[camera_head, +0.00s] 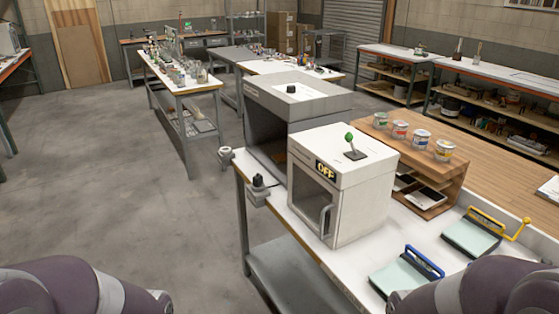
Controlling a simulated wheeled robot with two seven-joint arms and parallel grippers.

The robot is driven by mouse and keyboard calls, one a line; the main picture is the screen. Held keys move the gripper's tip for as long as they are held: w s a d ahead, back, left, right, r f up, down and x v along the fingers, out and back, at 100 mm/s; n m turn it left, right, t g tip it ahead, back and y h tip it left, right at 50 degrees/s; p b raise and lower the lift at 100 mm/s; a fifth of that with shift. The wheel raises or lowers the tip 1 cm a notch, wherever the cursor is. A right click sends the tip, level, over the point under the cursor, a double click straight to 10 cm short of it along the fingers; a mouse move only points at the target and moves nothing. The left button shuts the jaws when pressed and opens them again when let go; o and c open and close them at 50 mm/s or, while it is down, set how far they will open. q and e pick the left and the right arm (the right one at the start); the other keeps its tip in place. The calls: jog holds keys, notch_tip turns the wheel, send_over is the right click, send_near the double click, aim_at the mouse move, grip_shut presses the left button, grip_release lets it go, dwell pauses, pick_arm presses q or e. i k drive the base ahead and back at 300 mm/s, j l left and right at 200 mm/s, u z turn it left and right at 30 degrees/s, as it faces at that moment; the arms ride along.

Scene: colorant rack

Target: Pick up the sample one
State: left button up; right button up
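No label reading sample one can be made out, so I cannot tell which thing it is. Several small cans with coloured labels stand in a row on a wooden rack (453,183): a green-labelled can (380,120), a red-labelled can (400,130), a blue-labelled can (421,139) and a yellow-labelled can (444,150). Two pale panels lie on the white bench, one with a blue clamp bar (424,262) and one with a yellow handle (515,230). Only links of my two arms show at the bottom corners; both grippers are out of view.
A white box-shaped machine (352,190) with a door, an OFF display and a green-knobbed lever stands on the white bench (388,240). A larger grey cabinet (330,104) is behind it. The floor (110,190) at left is clear; other worktables stand farther back.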

aim_at(280, 158)
jog(key=z, duration=0.9)
jog(key=i+j+z, duration=0.15)
jog(key=j+z, duration=1.55)
jog(key=k+j, duration=0.1)
jog(key=j, duration=0.35)
jog(key=k+j+z, duration=0.1)
jog(key=j, duration=0.35)
jog(key=k+j, duration=0.15)
jog(key=j, duration=0.3)
jog(key=k+j+z, duration=0.15)
jog(key=j, duration=0.3)
jog(key=k+j, duration=0.15)
jog(key=j, duration=0.25)
jog(key=k+j+z, duration=0.1)
jog(key=j, duration=0.35)
jog(key=k+j, duration=0.2)
jog(key=j, duration=0.2)
jog(key=k+j+z, duration=0.1)
jog(key=j, duration=0.3)
jog(key=k, duration=0.1)
